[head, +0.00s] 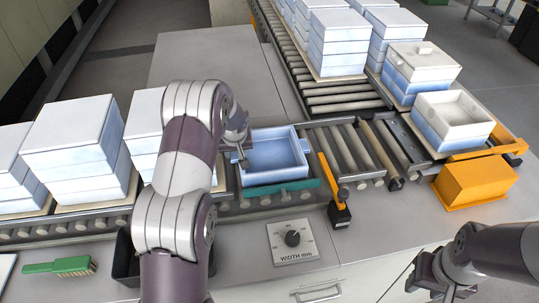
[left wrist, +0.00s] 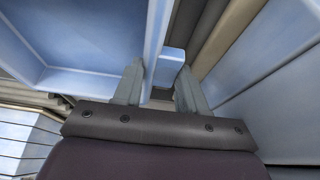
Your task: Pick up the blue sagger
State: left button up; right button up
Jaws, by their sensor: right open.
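My left gripper (head: 241,157) points down at the sagger's left side. Its two fingers (left wrist: 160,85) stand apart near the lug, with a gap between them; contact is not clear. My right gripper (head: 428,274) is open and empty at lower right, away from the sagger.
Stacked pale blue saggers (head: 74,140) stand close on the left. More stacks (head: 338,40) and a grey sagger (head: 453,112) stand on the back and right rollers.

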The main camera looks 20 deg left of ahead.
pick_arm(q)
grip_shut()
jog(key=shift+w+r, duration=0.1)
jog(key=shift+w, duration=0.05)
